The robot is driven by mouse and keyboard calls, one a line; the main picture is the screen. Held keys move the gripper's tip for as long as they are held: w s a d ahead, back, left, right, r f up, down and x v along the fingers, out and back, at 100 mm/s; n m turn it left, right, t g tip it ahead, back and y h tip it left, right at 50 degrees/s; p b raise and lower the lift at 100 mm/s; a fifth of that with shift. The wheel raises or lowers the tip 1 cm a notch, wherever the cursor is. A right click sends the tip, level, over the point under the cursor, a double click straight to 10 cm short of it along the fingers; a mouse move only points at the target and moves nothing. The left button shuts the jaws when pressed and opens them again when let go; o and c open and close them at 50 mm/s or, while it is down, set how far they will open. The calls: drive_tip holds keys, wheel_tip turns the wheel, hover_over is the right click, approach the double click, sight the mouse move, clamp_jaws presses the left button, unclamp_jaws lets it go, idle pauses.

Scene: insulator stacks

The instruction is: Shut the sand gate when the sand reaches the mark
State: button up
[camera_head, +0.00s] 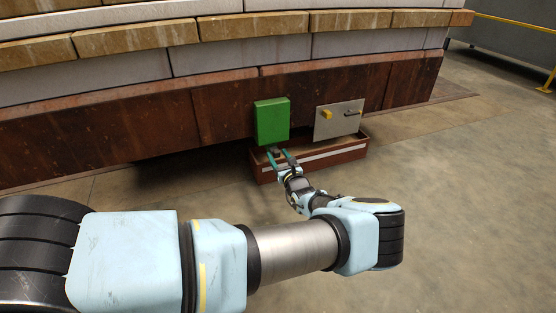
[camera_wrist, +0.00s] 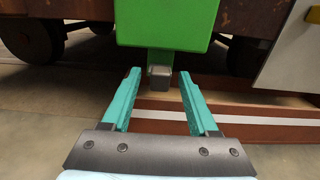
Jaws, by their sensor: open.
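A green box-like block (camera_head: 272,121) is on the rusty side of the car, above a low brown tray (camera_head: 320,157) with a white stripe. In the wrist view the green block (camera_wrist: 167,22) fills the top middle, and a small grey metal tab (camera_wrist: 160,77) hangs below it. My gripper (camera_head: 281,157) is open just under the block. In the wrist view its teal fingers (camera_wrist: 160,84) stand on either side of the tab, which looks apart from both. I see no sand and cannot make out a mark. The tray's inside is mostly hidden.
A grey plate (camera_head: 338,121) with a yellow knob (camera_head: 326,114) and a dark handle stands right of the block. The rusty car side (camera_head: 220,105) runs behind, with dark wheels (camera_wrist: 30,42) under it. Open concrete floor (camera_head: 460,200) lies to the right.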

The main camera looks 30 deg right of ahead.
drive_tip(key=shift+w, duration=0.1)
drive_tip(key=shift+c, duration=0.2)
clamp_jaws()
idle(1.3)
